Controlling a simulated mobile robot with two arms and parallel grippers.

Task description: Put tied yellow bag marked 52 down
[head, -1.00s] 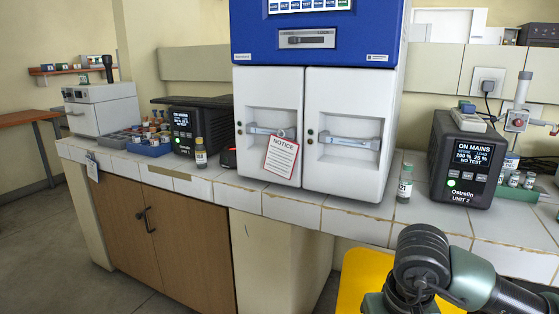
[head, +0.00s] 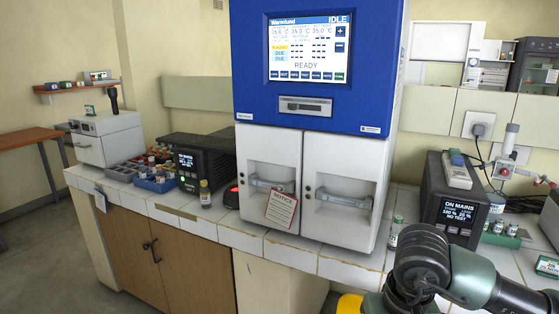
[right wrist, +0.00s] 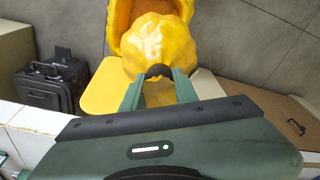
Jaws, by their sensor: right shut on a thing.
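The tied yellow bag (right wrist: 158,42) is in the right wrist view, round and crumpled, with its gathered neck towards me. My right gripper (right wrist: 158,78) is shut on the neck, and the bag is just beyond the fingers. I cannot read a 52 on it. In the head view my right arm shows at the lower right, but its gripper is out of the picture. My left gripper is in neither view.
A yellow open container (right wrist: 119,17) with a brownish inside lies beyond the bag, above the grey floor. A flat yellow panel (right wrist: 100,92) is beside the bag. A black case (right wrist: 50,85) stands left. The tiled counter (head: 290,250) holds the incubator (head: 318,160) and a small vial (head: 395,232).

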